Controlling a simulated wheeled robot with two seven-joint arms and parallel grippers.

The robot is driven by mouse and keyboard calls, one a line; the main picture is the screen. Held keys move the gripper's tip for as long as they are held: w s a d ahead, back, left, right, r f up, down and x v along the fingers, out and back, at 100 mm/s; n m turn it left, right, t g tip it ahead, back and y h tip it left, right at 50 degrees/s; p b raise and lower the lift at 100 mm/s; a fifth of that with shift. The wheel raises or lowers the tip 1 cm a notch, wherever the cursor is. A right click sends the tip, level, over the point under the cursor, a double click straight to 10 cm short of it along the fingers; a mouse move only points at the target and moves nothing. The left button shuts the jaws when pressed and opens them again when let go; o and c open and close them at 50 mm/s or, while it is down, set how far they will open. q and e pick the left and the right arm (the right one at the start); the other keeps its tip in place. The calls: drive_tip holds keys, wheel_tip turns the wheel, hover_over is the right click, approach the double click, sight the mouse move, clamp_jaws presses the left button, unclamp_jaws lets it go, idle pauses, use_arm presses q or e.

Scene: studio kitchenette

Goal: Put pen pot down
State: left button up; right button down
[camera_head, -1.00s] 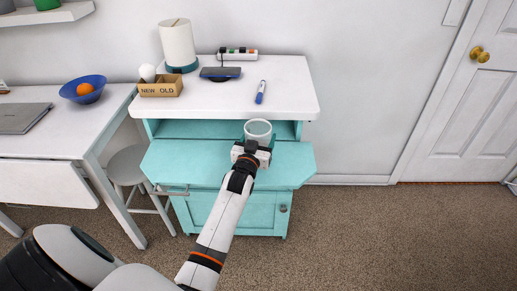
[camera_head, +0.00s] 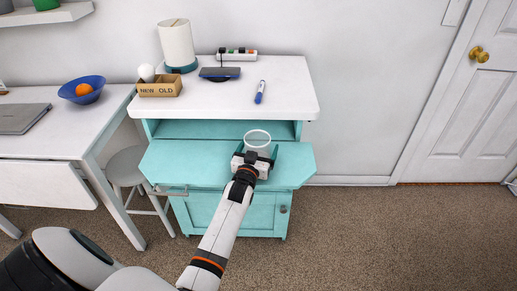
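The pen pot (camera_head: 257,137), a pale, round, open-topped cup, stands upright over the teal pull-out shelf (camera_head: 200,165) of the cabinet and appears to rest on it. My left gripper (camera_head: 257,152) is at the pot's near side. Its fingers are spread wide, one to the left and one to the right of the pot, and look open. The pot's lower near part is hidden behind the gripper. My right gripper is not in view.
The white cabinet top (camera_head: 290,100) behind holds a blue marker (camera_head: 260,92), a cardboard box (camera_head: 160,89), a dark flat device (camera_head: 220,72), a power strip (camera_head: 237,54) and a paper roll (camera_head: 178,43). The teal shelf is clear on both sides. A stool (camera_head: 128,165) stands left.

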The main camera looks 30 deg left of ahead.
use_arm(q)
drive_tip(key=shift+r, duration=0.15)
drive_tip(key=v, duration=1.2)
drive_tip(key=shift+p, duration=0.4)
